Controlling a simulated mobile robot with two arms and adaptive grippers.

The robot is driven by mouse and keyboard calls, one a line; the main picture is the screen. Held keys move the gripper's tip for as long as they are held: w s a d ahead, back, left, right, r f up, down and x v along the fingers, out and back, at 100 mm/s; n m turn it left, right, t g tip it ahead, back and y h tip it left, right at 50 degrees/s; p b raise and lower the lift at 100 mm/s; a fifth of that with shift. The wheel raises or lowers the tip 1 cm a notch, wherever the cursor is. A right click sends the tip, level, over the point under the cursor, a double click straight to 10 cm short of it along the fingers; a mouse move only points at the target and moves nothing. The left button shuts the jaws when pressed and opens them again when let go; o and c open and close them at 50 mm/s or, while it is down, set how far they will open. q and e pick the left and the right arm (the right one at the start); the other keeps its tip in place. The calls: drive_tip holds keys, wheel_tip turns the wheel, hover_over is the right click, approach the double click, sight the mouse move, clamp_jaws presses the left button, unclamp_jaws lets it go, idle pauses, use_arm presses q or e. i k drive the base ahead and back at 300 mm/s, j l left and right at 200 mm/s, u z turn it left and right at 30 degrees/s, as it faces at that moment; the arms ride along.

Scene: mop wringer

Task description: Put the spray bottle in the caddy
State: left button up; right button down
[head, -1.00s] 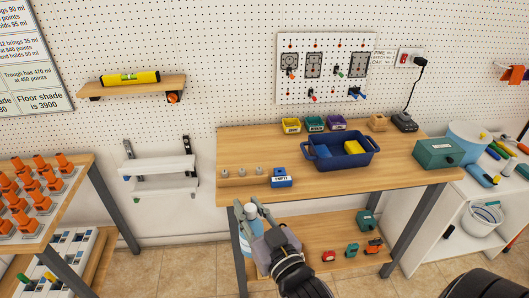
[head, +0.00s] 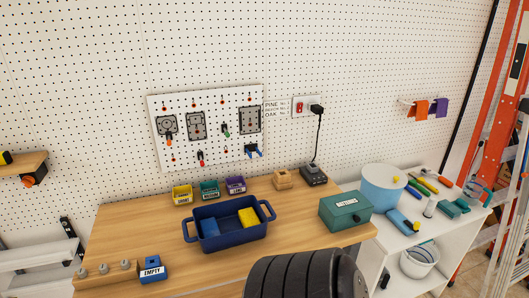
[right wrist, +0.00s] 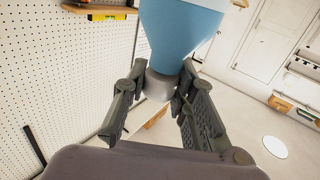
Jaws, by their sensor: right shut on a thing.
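The spray bottle (right wrist: 180,40) shows in the right wrist view as a light blue body narrowing to a pale grey neck. My right gripper (right wrist: 160,86) is shut on it, with a finger on each side of the neck. The rest of the bottle is cut off by the top of the picture. The caddy (head: 236,238), a navy tub with side handles, sits on the wooden workbench in the head view. A blue block and a yellow block lie in it. Neither gripper shows in the head view, and the left one is in no view.
On the workbench (head: 120,225), a blue box marked EMPTY (head: 152,270) is at front left. Small coloured bins (head: 208,190) stand behind the caddy and a green box (head: 345,211) is to its right. A black part of my arm covers the front middle. A ladder (head: 505,140) stands far right.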

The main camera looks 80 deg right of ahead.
sight(230, 230)
drive_tip(key=k+l, duration=0.15)
drive_tip(key=l, duration=0.2)
drive_tip(key=k+l, duration=0.15)
drive_tip(key=l, duration=0.2)
drive_tip(key=k+l, duration=0.15)
drive_tip(key=l, duration=0.25)
drive_tip(key=k+l, duration=0.15)
drive_tip(key=l, duration=0.2)
drive_tip(key=k+l, duration=0.15)
drive_tip(key=l, duration=0.2)
drive_tip(key=k+l, duration=0.15)
drive_tip(key=l, duration=0.2)
drive_tip(key=k+l, duration=0.15)
drive_tip(key=l, duration=0.2)
drive_tip(key=i+l, duration=0.2)
drive_tip(key=i, duration=0.1)
